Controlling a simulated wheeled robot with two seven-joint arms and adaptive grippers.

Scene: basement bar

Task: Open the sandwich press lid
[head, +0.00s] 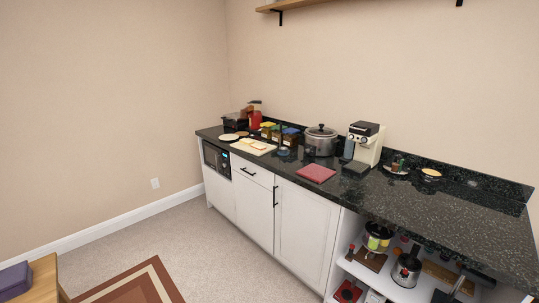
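No sandwich press can be made out for certain. A dark boxy item (235,122) stands at the far left end of the black stone counter (440,205); it is too small to tell whether it is the press or whether it has a lid. Neither of my grippers is in view.
The counter also holds a red bottle-like item (255,119), a cutting board (253,147), a slow cooker (320,141), a red mat (316,173) and a coffee machine (364,146). Carpet before the white cabinets (303,222) is clear. A wooden table (44,276) stands at lower left.

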